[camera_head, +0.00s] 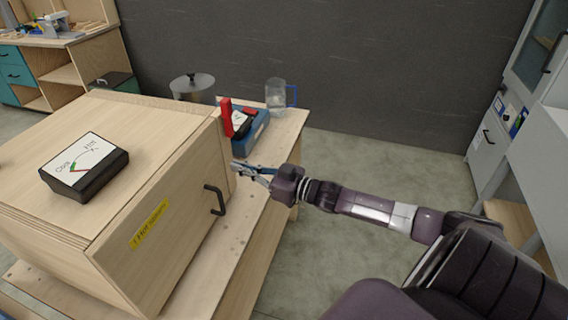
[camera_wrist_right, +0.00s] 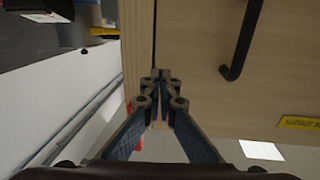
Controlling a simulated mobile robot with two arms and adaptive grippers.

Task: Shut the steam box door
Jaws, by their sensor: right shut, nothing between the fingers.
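The steam box (camera_head: 110,125) is a large pale wooden box on a wooden bench. Its door (camera_head: 165,240) faces right and has a black handle (camera_head: 216,200) and a yellow label (camera_head: 149,223). The door lies almost flush with the box; I cannot tell if it is fully shut. My right gripper (camera_head: 240,170) is shut and empty by the door's far edge, beyond the handle. In the right wrist view the fingertips (camera_wrist_right: 160,76) are over a dark seam beside the door (camera_wrist_right: 205,95), left of the handle (camera_wrist_right: 242,40). Contact is unclear. My left gripper is out of view.
A black gauge-like block (camera_head: 85,168) sits on the box. Behind it on the bench (camera_head: 287,130) are a metal pot (camera_head: 193,88), a blue and red device (camera_head: 248,128) and a clear jug (camera_head: 276,97). Grey cabinets (camera_head: 490,150) stand at right, with clear floor between.

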